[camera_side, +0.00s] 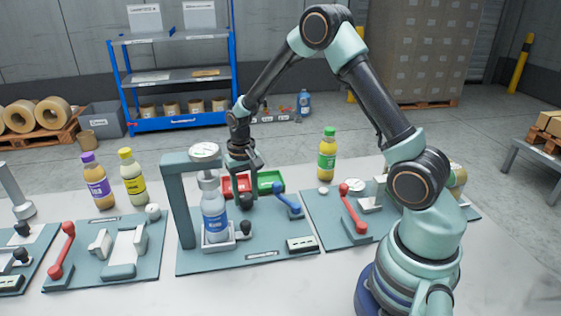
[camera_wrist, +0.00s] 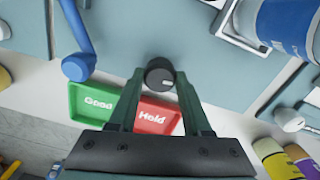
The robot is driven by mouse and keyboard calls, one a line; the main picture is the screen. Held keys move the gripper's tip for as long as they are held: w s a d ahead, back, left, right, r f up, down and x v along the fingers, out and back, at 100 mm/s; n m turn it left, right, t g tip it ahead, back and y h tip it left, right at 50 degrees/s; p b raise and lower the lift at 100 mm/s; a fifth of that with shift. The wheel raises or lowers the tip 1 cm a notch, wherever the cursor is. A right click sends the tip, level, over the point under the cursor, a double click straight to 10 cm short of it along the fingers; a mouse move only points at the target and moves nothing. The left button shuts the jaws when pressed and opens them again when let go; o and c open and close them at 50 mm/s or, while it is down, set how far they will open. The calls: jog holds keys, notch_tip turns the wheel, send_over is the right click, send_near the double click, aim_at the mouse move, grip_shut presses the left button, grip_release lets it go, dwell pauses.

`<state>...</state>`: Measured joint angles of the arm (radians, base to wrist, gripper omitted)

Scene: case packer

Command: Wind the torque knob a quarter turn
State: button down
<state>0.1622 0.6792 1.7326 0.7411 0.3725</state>
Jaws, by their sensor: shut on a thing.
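The torque knob (camera_wrist: 159,74) is a round black knob with a pale mark on its lower right side in the wrist view. The knob's label cannot be read.
A blue-labelled bottle (camera_side: 214,215) stands under a gauge frame (camera_side: 176,165) just left. A blue lever (camera_side: 287,204) lies right of the knob. Red (camera_side: 228,186) and green (camera_side: 271,178) trays sit behind.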

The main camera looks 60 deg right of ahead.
aim_at(245, 196)
jog(key=shift+a+m, duration=0.2)
jog(key=shift+m, duration=0.3)
jog(key=shift+c, duration=1.7)
grip_release()
jog(key=shift+d, duration=0.1)
jog(key=shift+r, duration=0.25)
notch_tip(245, 196, up, 12)
jog(key=shift+f, duration=0.2)
